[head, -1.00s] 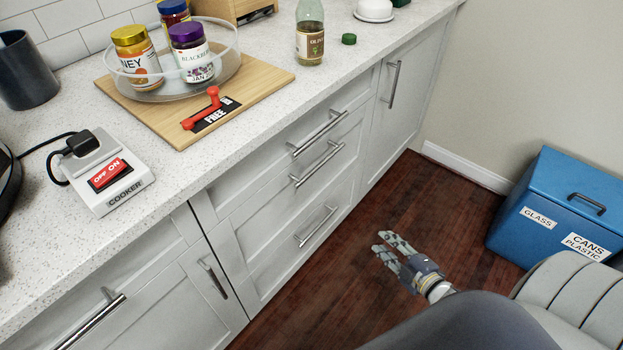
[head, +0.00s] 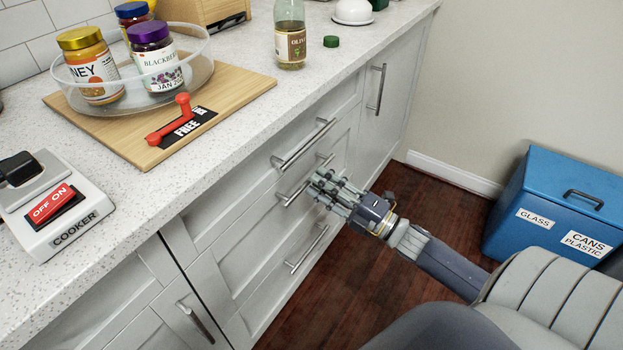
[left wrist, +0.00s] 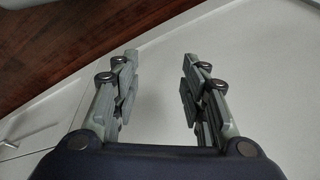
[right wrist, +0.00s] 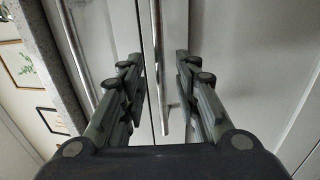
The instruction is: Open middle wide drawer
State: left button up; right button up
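The middle wide drawer's silver bar handle (head: 291,196) is on the white cabinet front in the head view, between the top and bottom handles. The drawer looks closed. My right gripper (head: 316,183) is at this handle and hides part of it. In the right wrist view the handle (right wrist: 157,40) runs between the two open fingers of my right gripper (right wrist: 159,68), with space on both sides. My left gripper (left wrist: 159,62) is out of the head view. In the left wrist view its fingers are open and empty, over floor and a white cabinet surface.
The top drawer handle (head: 303,144) is just above, and the bottom one (head: 306,250) below. The countertop holds a board (head: 225,97) with jars in a clear tray, a bottle (head: 290,45) and a cooker switch (head: 60,210). A blue bin (head: 550,205) stands right.

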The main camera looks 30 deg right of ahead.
jog(key=shift+x, duration=1.65)
grip_shut()
